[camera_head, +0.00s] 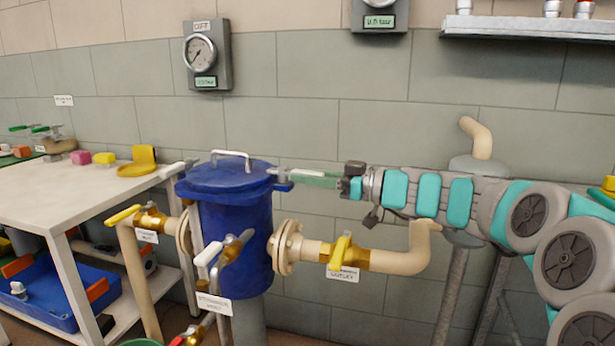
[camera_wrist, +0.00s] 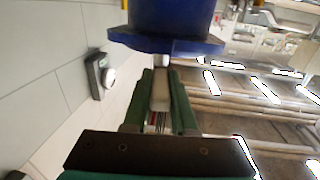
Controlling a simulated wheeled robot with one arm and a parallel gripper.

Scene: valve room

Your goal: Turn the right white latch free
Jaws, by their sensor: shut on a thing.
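The blue vessel (camera_head: 235,225) stands in the middle of the head view, its blue lid (camera_head: 225,177) on top with a white bar handle (camera_head: 231,153). The right white latch (camera_head: 307,171) sticks out from the lid's right side. My gripper (camera_head: 300,178) reaches in from the right and its green fingers are shut on this latch. In the wrist view the pale latch (camera_wrist: 160,92) lies between the two fingers (camera_wrist: 161,80), just below the blue rim (camera_wrist: 165,42). The fingers hide part of the latch. The left white latch (camera_head: 172,170) points out to the left.
An outlet pipe with a yellow-handled valve (camera_head: 342,252) runs below my arm. Another yellow-handled valve (camera_head: 150,218) is at the left. A white table (camera_head: 80,195) stands left, and a gauge (camera_head: 205,55) hangs on the wall behind.

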